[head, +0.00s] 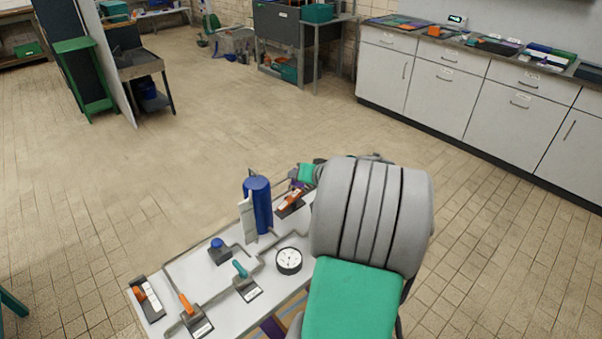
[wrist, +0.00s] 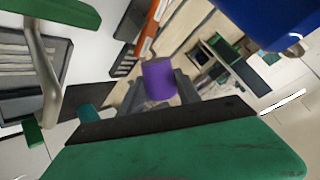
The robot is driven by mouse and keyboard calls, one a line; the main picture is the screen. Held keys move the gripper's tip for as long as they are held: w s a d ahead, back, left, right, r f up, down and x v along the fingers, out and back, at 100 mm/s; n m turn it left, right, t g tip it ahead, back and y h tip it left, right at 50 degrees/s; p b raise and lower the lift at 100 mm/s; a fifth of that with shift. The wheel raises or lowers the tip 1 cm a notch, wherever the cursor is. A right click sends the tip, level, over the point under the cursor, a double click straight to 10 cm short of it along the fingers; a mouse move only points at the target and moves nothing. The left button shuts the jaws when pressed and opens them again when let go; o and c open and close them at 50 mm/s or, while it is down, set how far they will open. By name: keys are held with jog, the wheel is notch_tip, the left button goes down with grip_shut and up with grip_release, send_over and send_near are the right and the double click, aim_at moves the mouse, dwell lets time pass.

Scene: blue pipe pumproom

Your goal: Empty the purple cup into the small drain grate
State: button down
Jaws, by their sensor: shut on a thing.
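The purple cup (wrist: 158,80) is between the two dark fingers of my gripper (wrist: 158,92) in the wrist view, and the gripper is shut on it. The wrist view is strongly tilted, so I cannot tell how upright the cup is or what is inside it. In the head view my arm hides most of the gripper, and only a small purple patch (head: 297,184) shows near the white table's far end; it may be the cup. I cannot make out the small drain grate for certain in either view.
A white table (head: 225,291) carries pipes, a blue cylinder (head: 259,205), a round gauge (head: 289,260) and orange-handled valves (head: 187,304). Grey cabinets (head: 450,96) line the right wall. The tiled floor (head: 220,125) beyond the table is open.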

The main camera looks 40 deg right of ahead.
jog(key=shift+w+d+r+p, duration=0.1)
jog(key=shift+d+r+p, duration=0.1)
jog(key=shift+p, duration=0.4)
jog(key=m+g+y+p, duration=0.1)
jog(key=y+p, duration=0.1)
jog(key=p, duration=0.3)
jog(key=shift+w+d+g, duration=0.1)
jog(key=shift+d+g, duration=0.05)
jog(key=shift+g, duration=0.15)
jog(key=shift+f+m+y+p, duration=0.1)
jog(key=shift+m+y+p, duration=0.2)
jog(key=shift+p, duration=0.65)
jog(key=shift+w+d+f+g+y+p, duration=0.15)
jog(key=shift+g+y+p, duration=0.4)
jog(key=shift+p, duration=0.65)
jog(key=g+y+p, duration=0.1)
jog(key=p, duration=0.1)
jog(key=d+m+g+y+p, duration=0.1)
jog(key=p, duration=0.2)
jog(key=shift+w+f+m, duration=0.2)
jog(key=shift+f+m, duration=0.1)
jog(key=shift+f, duration=0.05)
jog(key=shift+y+p, duration=0.55)
jog(key=shift+p, duration=0.4)
jog(key=shift+w+d, duration=0.1)
jog(key=shift+w, duration=0.05)
jog(key=shift+d+m+g+y+p, duration=0.1)
jog(key=shift+m+g+y+p, duration=0.25)
jog(key=shift+p, duration=0.35)
